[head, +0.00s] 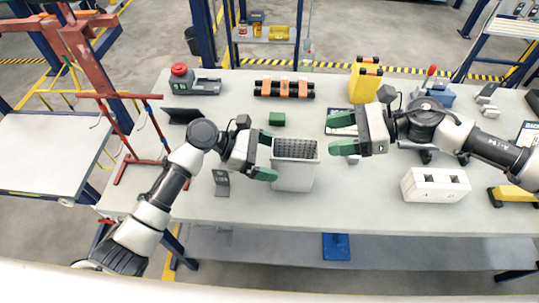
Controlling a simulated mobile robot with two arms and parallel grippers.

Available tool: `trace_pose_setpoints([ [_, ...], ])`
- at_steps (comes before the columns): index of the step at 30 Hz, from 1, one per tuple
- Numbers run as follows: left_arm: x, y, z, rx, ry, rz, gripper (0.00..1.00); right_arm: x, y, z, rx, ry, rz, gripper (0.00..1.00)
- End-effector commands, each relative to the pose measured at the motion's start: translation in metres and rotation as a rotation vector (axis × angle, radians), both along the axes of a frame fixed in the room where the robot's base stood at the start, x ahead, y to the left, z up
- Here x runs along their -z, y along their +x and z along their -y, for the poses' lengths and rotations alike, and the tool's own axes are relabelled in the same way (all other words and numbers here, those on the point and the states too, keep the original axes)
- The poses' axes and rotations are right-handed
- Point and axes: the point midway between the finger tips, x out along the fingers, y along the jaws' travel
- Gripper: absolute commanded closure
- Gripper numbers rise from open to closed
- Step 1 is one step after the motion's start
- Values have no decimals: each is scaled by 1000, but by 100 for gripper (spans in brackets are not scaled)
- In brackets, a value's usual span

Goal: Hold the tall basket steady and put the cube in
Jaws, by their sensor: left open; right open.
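The tall basket (294,176) is a light grey upright box with a dark, grid-like inside. It stands on the grey table near the middle. A small green cube (277,119) lies on the table behind the basket. My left gripper (268,157) is open at the basket's left side, its green fingers close to the near and far left edges; I cannot tell whether they touch it. My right gripper (342,134) is open and empty, to the right of the basket, with its fingers pointing left.
Black and orange rolls (285,88) lie behind the cube. A yellow case (364,82) stands behind my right gripper. A white block with two holes (435,185) sits at the front right. A red-topped device (181,78) is at the back left.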

Motion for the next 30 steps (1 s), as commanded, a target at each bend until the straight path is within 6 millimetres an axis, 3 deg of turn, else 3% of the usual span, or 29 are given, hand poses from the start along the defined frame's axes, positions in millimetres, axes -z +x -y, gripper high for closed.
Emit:
trace_pose_setpoints([
  [5,-1,0,-3,-1,1,-1,7,0,0,0,0,0,0,38],
  [18,-25,0,-63,-1,2,0,7,0,0,0,0,0,0,38],
  [30,-28,0,-70,1,-1,0,7,0,0,0,0,0,0,38],
])
